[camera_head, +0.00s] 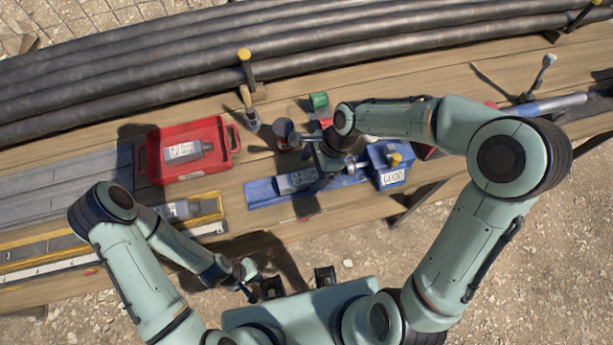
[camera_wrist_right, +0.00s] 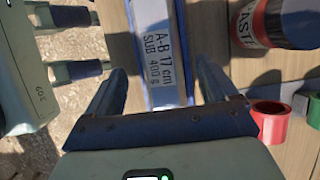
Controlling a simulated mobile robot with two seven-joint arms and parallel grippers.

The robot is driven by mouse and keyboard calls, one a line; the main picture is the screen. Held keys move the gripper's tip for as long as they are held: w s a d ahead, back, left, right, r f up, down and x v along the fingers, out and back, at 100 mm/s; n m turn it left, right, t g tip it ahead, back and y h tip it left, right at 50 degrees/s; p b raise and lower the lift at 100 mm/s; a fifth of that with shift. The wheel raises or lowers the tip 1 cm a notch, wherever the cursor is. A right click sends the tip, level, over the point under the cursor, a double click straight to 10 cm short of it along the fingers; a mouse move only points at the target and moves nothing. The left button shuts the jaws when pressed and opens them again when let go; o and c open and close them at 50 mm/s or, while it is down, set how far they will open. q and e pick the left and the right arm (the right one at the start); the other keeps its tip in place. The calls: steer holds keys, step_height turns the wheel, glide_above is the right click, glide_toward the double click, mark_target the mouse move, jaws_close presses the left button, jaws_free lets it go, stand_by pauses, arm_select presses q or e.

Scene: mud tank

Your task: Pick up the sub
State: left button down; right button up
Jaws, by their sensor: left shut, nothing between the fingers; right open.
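A grey sub (camera_head: 295,183) lies in a long blue tray (camera_head: 262,195) on the wooden bench. In the right wrist view the sub (camera_wrist_right: 158,60) shows a label reading "A-B 17 cm SUB 400 g". My right gripper (camera_head: 320,172) is over this sub, partly hiding it. In the wrist view the right gripper's fingers (camera_wrist_right: 160,88) are apart, one on either side of the sub; I cannot tell whether they touch it. My left gripper (camera_head: 250,287) is shut and empty, low in front of the bench, away from the sub.
A red tray (camera_head: 154,160) and a yellow tray (camera_head: 215,212) hold similar grey labelled pieces. A paste can (camera_wrist_right: 285,20), red ring (camera_wrist_right: 270,120) and green roll (camera_head: 318,101) stand close behind. A blue block marked GOOD (camera_head: 388,168) is right. Black pipes (camera_head: 180,70) line the back.

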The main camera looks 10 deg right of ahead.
mark_target(309, 178)
steer(key=shift+x, duration=1.5)
steer(key=shift+w+r, duration=0.1)
steer(key=shift+w, duration=0.05)
steer(key=c, duration=1.6)
steer(key=shift+r, duration=0.1)
